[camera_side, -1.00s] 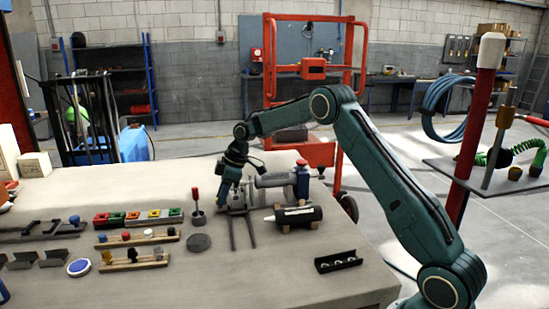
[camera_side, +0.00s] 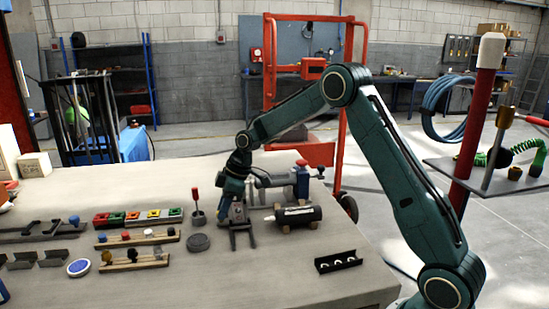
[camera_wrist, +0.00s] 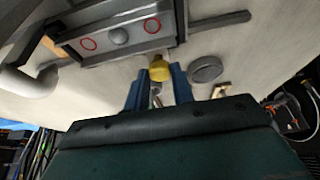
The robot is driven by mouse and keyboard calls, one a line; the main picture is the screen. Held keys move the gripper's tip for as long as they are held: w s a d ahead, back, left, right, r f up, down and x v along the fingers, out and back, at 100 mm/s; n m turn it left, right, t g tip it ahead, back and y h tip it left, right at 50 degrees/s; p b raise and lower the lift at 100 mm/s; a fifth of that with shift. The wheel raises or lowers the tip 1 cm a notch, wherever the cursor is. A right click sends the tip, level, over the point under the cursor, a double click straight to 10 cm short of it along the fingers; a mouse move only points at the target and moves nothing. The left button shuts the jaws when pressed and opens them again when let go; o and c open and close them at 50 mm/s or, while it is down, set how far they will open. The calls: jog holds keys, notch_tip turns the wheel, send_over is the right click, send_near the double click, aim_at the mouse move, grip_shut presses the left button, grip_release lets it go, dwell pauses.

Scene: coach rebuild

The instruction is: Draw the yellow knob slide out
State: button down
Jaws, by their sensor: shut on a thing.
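In the wrist view, the yellow knob (camera_wrist: 159,68) sits between the two blue fingers of my gripper (camera_wrist: 158,82), which is shut on it. Just beyond the knob is a grey slide body (camera_wrist: 118,36) with two red rings and a round grey button on its face. Dark rails (camera_wrist: 222,19) stick out on either side of it. In the side view, my gripper (camera_side: 234,207) points down at the slide, above the rails (camera_side: 242,241). There the gripper hides the knob and much of the slide.
A round grey disc (camera_side: 198,242) and a red-handled tool (camera_side: 196,205) stand just left of the rails. A dark cylinder (camera_side: 297,215) on wooden supports and a blue bottle (camera_side: 301,180) are close on the right. The table in front of the rails is clear.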

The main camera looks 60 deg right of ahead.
jog(key=s+a, duration=0.5)
jog(key=shift+a+r, duration=0.1)
jog(key=shift+a, duration=0.05)
jog(key=c, duration=1.2)
grip_release()
jog(key=shift+o, duration=0.2)
jog(key=shift+s+d+r, duration=0.1)
jog(key=shift+d+r, duration=0.2)
jog(key=shift+r, duration=0.25)
jog(key=v, duration=1.2)
jog(key=shift+r, duration=0.25)
